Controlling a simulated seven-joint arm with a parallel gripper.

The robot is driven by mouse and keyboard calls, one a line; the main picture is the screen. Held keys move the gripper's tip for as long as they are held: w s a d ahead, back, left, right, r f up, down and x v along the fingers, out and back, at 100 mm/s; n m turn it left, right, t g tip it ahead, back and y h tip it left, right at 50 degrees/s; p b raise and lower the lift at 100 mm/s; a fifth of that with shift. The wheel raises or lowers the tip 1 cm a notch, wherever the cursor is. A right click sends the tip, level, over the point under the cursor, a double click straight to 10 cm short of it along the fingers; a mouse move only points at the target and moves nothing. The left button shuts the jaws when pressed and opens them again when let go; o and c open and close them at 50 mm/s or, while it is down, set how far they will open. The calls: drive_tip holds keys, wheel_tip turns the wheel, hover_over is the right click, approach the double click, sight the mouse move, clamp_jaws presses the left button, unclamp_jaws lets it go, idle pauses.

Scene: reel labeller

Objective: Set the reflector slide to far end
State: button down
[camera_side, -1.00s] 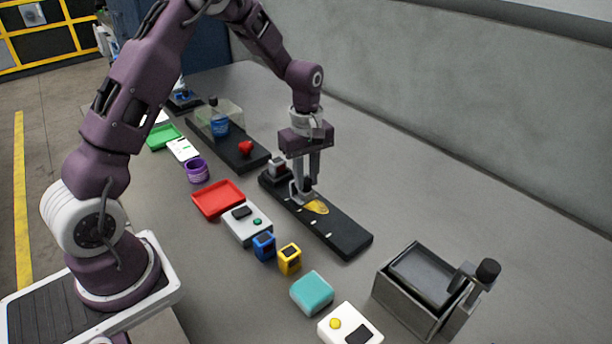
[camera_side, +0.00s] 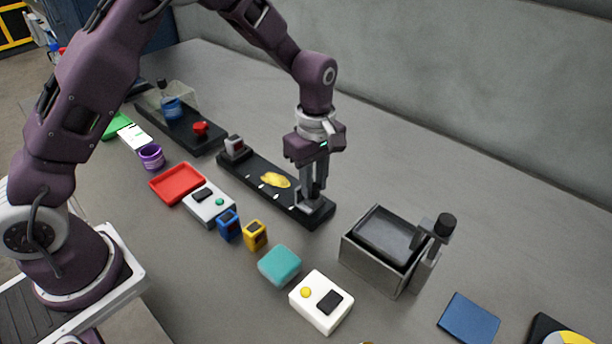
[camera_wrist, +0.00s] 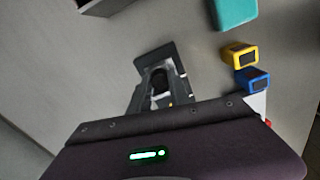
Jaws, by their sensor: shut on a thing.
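The reflector slide is a long black rail (camera_side: 247,172) with white tick marks along its near side and a yellow patch (camera_side: 275,180) near its middle. A small grey and white block (camera_side: 235,146) stands at its left end. The grey sliding carriage (camera_side: 311,209) sits at the right end of the rail, on the side of the metal bin. My gripper (camera_side: 313,193) points down there, shut on the carriage's dark knob (camera_wrist: 159,80), which shows between the fingers in the wrist view. The fingers partly hide the knob in the side view.
A metal bin (camera_side: 366,265) with a dark lid and a black-knobbed post stands right of the rail. A white box (camera_side: 320,302), teal block (camera_side: 280,265), yellow block (camera_side: 255,235), blue block (camera_side: 228,225) and red tray (camera_side: 177,183) lie in front. The table behind the rail is clear.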

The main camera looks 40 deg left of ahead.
sight(315, 187)
drive_tip(key=shift+d, duration=0.3)
drive_tip(key=c, duration=1.5)
unclamp_jaws()
drive_tip(key=o, duration=0.3)
drive_tip(key=shift+a, duration=0.1)
wheel_tip(315, 187, up, 7)
drive_tip(key=shift+r, duration=0.1)
drive_tip(key=s+a+r+m+t, duration=0.2)
drive_tip(key=s+r+m, duration=0.3)
drive_tip(key=r, duration=0.5)
drive_tip(key=s+a+r+m+t, duration=0.1)
drive_tip(key=s+m, duration=0.4)
drive_tip(key=s, duration=0.6)
drive_tip(key=s+a+r+m+t, duration=0.2)
drive_tip(key=s+m, duration=0.3)
drive_tip(key=s, duration=0.6)
drive_tip(key=shift+a+r+m+t, duration=0.3)
drive_tip(key=shift+a+m, duration=0.1)
drive_tip(key=shift+a, duration=0.35)
